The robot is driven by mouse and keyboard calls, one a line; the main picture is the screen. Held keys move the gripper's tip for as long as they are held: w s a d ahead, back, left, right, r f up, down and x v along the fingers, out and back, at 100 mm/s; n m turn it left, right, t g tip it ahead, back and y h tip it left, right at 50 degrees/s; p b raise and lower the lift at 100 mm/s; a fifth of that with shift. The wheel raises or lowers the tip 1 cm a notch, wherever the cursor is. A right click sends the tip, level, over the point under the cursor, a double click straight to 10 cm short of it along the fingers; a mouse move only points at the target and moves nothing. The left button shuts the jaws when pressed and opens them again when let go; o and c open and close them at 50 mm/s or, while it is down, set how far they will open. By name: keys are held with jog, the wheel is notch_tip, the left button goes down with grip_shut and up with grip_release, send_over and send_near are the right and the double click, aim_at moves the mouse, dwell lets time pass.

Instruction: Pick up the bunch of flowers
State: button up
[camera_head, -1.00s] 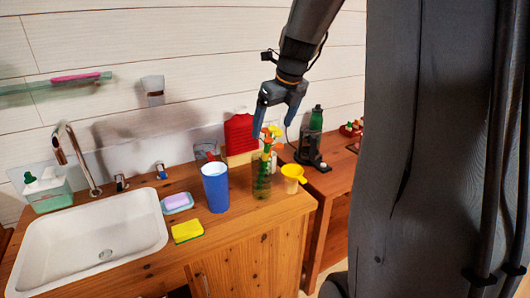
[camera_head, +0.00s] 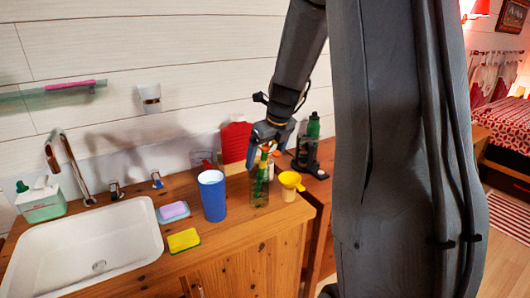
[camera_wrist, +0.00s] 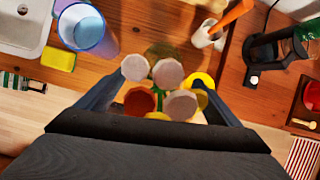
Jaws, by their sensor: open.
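The bunch of flowers (camera_head: 263,165) stands upright in a clear greenish glass vase (camera_head: 260,190) on the wooden counter, right of the blue cup. In the wrist view the flower heads (camera_wrist: 160,82) show from above, several round pale and orange blooms. My gripper (camera_head: 268,150) is over the vase, pointing down. Its two open fingers stand on either side of the blooms in the wrist view. The upper part of the bunch is partly hidden by the gripper in the head view. Whether the fingers touch the flowers I cannot tell.
A blue cup (camera_head: 213,196) stands close left of the vase, and a yellow funnel (camera_head: 290,182) close right. A red container (camera_head: 236,142) is behind. A soap dish (camera_head: 173,211), yellow sponge (camera_head: 184,240) and sink (camera_head: 90,255) lie to the left. A dark appliance (camera_head: 311,155) is at back right.

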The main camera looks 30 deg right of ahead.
jog(key=shift+w+f, duration=0.1)
jog(key=shift+f, duration=0.2)
jog(key=shift+c, duration=0.4)
jog(key=c, duration=1)
jog(key=shift+r, duration=0.15)
